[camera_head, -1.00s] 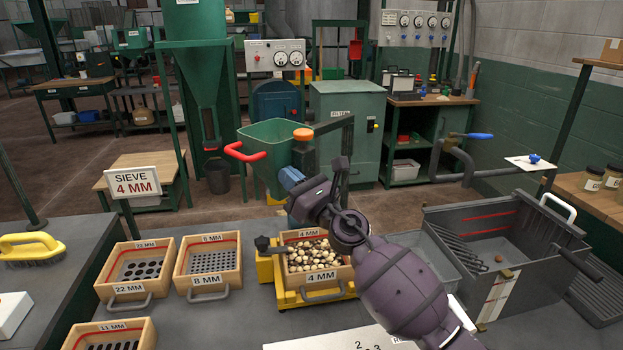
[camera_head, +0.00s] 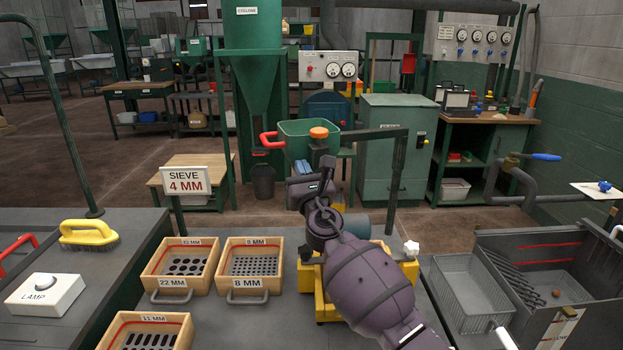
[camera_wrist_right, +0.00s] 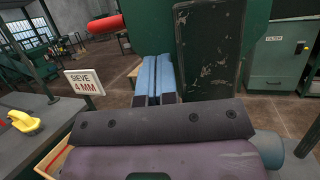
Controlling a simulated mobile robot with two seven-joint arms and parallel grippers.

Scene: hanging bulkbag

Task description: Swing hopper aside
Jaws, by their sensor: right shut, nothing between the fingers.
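The green hopper (camera_head: 297,138) with a red handle (camera_head: 268,141) and an orange knob (camera_head: 319,132) hangs on a dark swing arm (camera_head: 372,133) from a post on its right. My right gripper (camera_head: 302,168) is below and in front of the hopper; my arm hides much of that area. In the right wrist view the blue fingers (camera_wrist_right: 159,66) are together and empty, beside a dark plate (camera_wrist_right: 208,60) in front of the green hopper side. I cannot tell if they touch it. The red handle (camera_wrist_right: 105,25) shows upper left there. My left gripper is out of view.
Sieve boxes (camera_head: 179,264) (camera_head: 248,264) stand on the bench left of my arm. A yellow stand (camera_head: 320,306) is partly hidden under my arm. A grey basket (camera_head: 467,292) and a dark bin (camera_head: 570,325) stand right. A sieve sign (camera_head: 185,180) rises behind the boxes.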

